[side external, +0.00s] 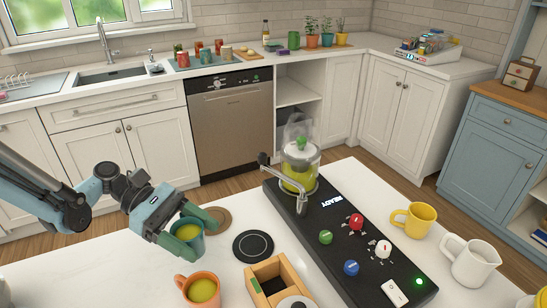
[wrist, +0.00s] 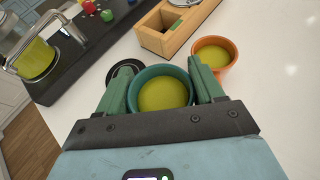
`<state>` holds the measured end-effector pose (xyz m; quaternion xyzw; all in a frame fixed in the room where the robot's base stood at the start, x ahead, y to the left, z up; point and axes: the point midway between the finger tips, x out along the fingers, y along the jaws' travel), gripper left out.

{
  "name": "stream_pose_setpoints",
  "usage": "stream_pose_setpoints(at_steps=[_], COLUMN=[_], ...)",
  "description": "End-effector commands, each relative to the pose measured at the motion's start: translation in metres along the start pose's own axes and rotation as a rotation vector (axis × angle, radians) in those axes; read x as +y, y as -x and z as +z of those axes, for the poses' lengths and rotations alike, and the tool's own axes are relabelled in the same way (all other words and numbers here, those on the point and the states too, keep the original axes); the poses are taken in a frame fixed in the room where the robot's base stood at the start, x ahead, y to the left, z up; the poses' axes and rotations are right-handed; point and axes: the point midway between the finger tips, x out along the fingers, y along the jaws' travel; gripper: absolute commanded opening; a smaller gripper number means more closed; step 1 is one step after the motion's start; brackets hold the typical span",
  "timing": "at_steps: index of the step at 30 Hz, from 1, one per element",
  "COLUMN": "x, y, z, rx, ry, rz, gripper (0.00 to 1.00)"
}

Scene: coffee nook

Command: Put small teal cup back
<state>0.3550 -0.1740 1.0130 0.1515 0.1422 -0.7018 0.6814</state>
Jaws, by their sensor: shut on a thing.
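The small teal cup (side external: 189,238) holds yellow-green liquid and is roughly upright. My gripper (side external: 197,236) is shut on it, with one green finger on each side. In the wrist view the teal cup (wrist: 163,90) sits between the two fingers of my gripper (wrist: 155,82). Its lower part is hidden there, and I cannot tell whether its base touches the white counter. A brown round coaster (side external: 219,216) lies just behind the gripper. A black round coaster (side external: 253,246) lies to the right of the cup.
An orange cup (side external: 203,290) of similar liquid stands close in front of the teal cup. A wooden box (side external: 266,268) is to the right. Beyond it is a black machine base (side external: 330,225) with knobs and a lidded glass jug. Yellow (side external: 420,219) and white (side external: 472,262) mugs stand far right.

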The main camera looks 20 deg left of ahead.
Motion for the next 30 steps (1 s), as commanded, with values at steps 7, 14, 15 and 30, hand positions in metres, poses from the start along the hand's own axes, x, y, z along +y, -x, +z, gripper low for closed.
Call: stream_pose_setpoints(at_steps=[7, 14, 15, 30], x=[0.000, -0.001, -0.001, -0.001], y=[-0.012, -0.015, -0.015, -0.016], z=[-0.025, -0.033, -0.032, -0.035], rx=[-0.001, -0.001, -0.001, 0.000], ry=[0.000, 0.000, 0.000, 0.000], rz=[0.000, 0.000, 0.000, 0.000], gripper=[0.22, 0.22, 0.22, 0.78])
